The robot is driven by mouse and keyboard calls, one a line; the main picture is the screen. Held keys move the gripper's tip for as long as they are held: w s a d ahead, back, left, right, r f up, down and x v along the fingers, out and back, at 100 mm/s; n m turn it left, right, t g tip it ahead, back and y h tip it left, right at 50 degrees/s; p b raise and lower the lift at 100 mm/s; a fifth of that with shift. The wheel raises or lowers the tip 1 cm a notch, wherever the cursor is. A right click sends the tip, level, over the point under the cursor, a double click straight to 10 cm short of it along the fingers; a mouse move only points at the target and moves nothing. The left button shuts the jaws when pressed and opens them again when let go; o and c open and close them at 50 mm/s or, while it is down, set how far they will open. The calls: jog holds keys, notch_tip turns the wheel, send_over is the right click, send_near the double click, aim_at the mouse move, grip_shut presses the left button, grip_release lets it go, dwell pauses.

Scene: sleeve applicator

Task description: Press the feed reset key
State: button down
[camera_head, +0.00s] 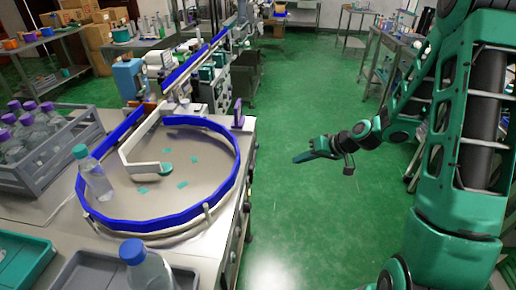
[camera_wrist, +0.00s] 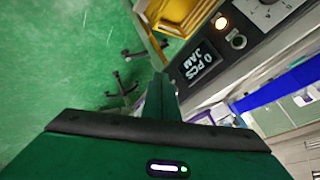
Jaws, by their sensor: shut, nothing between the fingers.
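The machine's front panel (camera_wrist: 205,95) shows in the wrist view, turned nearly upside down. It has a dark display (camera_wrist: 197,64) reading "0 PCS" and "JAM". I cannot read labels telling which is the feed reset key. My gripper (camera_head: 302,157) is shut and empty, over the green floor to the right of the machine. In the wrist view its fingers (camera_wrist: 161,96) point toward the panel, apart from the buttons as far as I can tell.
The round feed table (camera_head: 200,150) has a blue rail, a teal-capped bottle (camera_head: 95,178) and several teal scraps. A grey crate (camera_head: 50,160) of purple-capped bottles stands at left, a blue-capped bottle (camera_head: 145,268) in front. The floor (camera_head: 310,210) around my gripper is clear.

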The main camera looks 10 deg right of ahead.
aim_at(258, 146)
jog(key=w+f+m+t, duration=0.5)
jog(key=w+m+t, duration=0.1)
jog(key=w, duration=0.5)
jog(key=shift+d+t+y, duration=0.3)
jog(key=shift+t, duration=0.2)
jog(key=shift+a, duration=0.1)
jog(key=w+a, duration=0.2)
jog(key=a, duration=0.6)
jog(key=shift+w, duration=0.4)
jog(key=shift+a, duration=0.25)
dwell(1.1)
jog(key=shift+a+r, duration=0.1)
jog(key=shift+a, duration=0.15)
